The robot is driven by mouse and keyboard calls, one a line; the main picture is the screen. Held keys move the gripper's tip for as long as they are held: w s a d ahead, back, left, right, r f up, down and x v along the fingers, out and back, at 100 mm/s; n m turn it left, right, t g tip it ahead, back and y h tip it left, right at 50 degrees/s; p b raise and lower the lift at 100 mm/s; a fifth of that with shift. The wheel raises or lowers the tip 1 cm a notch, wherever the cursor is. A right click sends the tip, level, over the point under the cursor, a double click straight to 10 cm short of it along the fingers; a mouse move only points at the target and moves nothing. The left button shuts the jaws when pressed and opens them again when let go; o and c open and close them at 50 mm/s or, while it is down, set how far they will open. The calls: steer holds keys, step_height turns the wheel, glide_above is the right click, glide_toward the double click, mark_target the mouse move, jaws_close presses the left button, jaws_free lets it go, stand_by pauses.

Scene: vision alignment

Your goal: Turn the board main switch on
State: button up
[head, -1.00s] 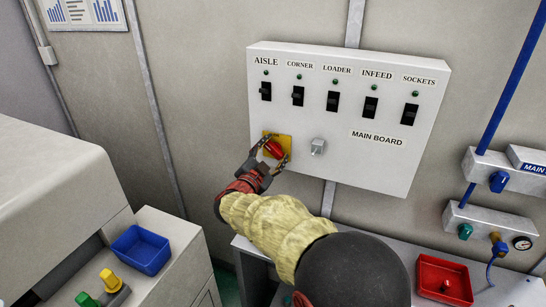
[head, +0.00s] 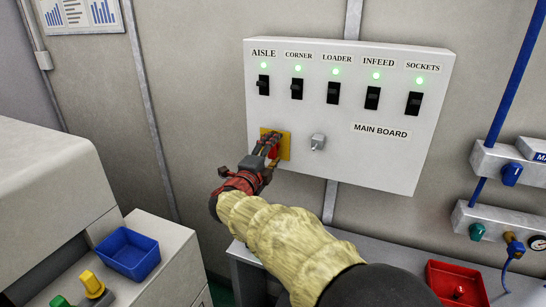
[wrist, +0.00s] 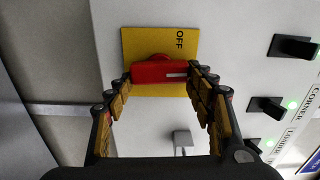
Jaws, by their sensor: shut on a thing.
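The main board (head: 350,165) is a white wall panel with a red rotary main switch (head: 273,152) on a yellow plate (head: 286,146) at its lower left. My gripper (head: 268,147) is at this switch and partly covers it in the head view. In the wrist view, my gripper (wrist: 160,75) is shut on the red handle (wrist: 155,73), one finger at each end. The yellow plate (wrist: 150,43) bears the word OFF, seen sideways. The handle's white mark lies near its right end there. Green lamps (head: 335,72) above the board's toggles are lit.
Several black toggles (head: 333,92) line the board's upper half. A grey knob (head: 318,142) sits right of the yellow plate. Below are a blue bin (head: 128,254), a red bin (head: 455,288) and a grey bench. Blue piping with valves (head: 511,174) is at the right.

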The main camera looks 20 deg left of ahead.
steer(key=shift+f+m+b, duration=0.15)
steer(key=shift+m+b, duration=0.15)
steer(key=shift+m, duration=0.1)
steer(key=o, duration=1.2)
steer(key=shift+c, duration=0.2)
steer(key=shift+s, duration=0.15)
steer(key=s+a, duration=0.1)
steer(key=s, duration=1)
steer(key=shift+s, duration=0.35)
